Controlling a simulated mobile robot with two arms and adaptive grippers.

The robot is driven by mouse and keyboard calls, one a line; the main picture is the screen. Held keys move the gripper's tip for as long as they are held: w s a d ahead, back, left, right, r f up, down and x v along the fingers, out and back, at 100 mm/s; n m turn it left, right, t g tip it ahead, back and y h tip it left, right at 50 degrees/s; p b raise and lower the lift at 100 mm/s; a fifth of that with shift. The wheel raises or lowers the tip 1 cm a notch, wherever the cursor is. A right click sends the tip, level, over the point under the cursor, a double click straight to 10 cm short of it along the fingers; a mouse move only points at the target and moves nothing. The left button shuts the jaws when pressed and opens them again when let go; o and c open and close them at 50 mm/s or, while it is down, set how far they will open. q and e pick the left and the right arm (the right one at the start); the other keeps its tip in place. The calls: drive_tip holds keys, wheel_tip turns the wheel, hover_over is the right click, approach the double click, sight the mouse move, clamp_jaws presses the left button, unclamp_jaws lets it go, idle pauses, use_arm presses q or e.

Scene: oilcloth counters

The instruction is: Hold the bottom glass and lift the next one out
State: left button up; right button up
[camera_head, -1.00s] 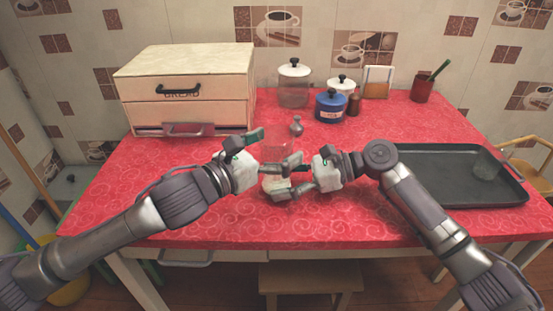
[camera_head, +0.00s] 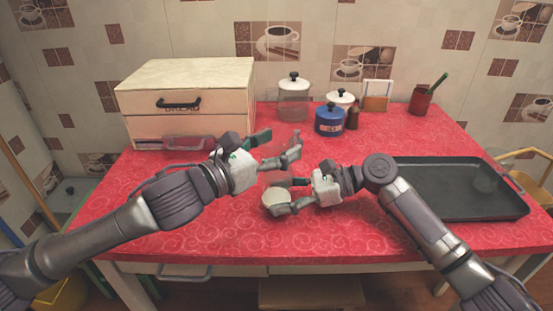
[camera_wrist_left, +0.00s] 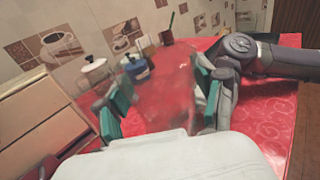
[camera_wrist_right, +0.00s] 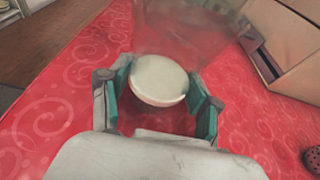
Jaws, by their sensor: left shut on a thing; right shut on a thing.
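My left gripper (camera_head: 277,145) is the higher one and is shut on a clear upper glass (camera_wrist_left: 165,95), which is see-through and hard to outline. My right gripper (camera_head: 282,196) is lower and to its right, shut at the counter's front part on the bottom glass. A pale round face (camera_wrist_right: 159,80) shows between the right fingers; I take it as part of the bottom glass, and it also shows in the head view (camera_head: 277,198). The upper glass (camera_wrist_right: 185,25) shows blurred beyond it in the right wrist view. I cannot tell whether the two glasses still overlap.
A bread box (camera_head: 186,100) stands back left. A blue pot (camera_head: 330,120), lidded jars (camera_head: 293,98) and a red cup (camera_head: 422,100) stand at the back. The red counter's front left is bare.

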use_arm(q)
wheel_tip(320, 180, up, 7)
idle(0.3)
use_arm(e)
drive_tip(key=shift+r, duration=0.1)
use_arm(q)
drive_tip(key=shift+f, duration=0.1)
use_arm(e)
drive_tip(key=o, duration=0.9)
drive_tip(key=shift+o, duration=0.2)
